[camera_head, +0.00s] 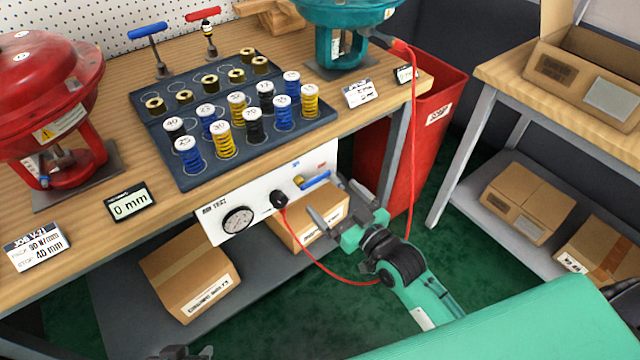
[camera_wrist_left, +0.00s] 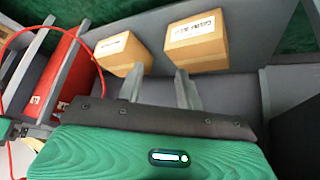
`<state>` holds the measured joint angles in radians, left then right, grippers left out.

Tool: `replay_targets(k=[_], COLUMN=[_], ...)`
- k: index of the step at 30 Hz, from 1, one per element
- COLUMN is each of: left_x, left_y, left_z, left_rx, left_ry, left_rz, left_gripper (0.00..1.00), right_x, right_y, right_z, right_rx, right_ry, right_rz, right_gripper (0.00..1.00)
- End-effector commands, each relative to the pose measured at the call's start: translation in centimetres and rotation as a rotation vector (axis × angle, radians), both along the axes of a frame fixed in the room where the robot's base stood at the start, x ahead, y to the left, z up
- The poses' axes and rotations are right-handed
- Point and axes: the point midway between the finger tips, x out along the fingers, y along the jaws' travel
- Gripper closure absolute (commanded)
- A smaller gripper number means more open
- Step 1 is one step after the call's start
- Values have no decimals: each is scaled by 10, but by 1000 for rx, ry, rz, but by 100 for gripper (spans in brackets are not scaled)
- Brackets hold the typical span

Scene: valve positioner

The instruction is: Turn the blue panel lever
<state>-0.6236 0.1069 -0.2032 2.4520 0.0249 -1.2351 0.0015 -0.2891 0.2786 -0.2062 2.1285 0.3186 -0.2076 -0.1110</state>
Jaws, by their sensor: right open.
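The blue panel lever (camera_head: 315,180) sits at the right end of the white panel (camera_head: 255,213) under the bench's front edge, nearly horizontal. My right gripper (camera_head: 335,203) is open and empty, just below and to the right of the lever, apart from it. My left gripper (camera_head: 190,353) barely shows at the bottom edge of the head view, far from the lever.
The panel has a round gauge (camera_head: 238,219) and a black knob (camera_head: 279,199). A red cable runs from the panel past my right wrist. Cardboard boxes (camera_head: 190,270) stand on the shelf below. A red bin (camera_head: 430,130) stands right of the bench.

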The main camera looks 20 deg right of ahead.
Motion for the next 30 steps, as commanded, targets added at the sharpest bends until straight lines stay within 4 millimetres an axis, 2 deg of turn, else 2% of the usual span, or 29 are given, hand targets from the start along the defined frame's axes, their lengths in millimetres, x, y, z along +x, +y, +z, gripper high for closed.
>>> replay_targets(k=[6,12,25,30], left_x=[4,8,5,5], left_y=[-6,-9,-11,-11], left_z=[-2,-1,-6,-6], left_rx=[-15,-28,-32,-32], left_ry=[-33,-64,-59,-59], left_rz=[-7,-9,-14,-14], left_gripper=[64,64,64,64], right_x=[34,53,60,60], right_y=[12,19,22,22], right_z=[0,0,0,0], right_rx=[2,0,0,0], right_ry=[-2,-1,0,0], right_rz=[0,0,0,0], right_gripper=[1,1,1,34])
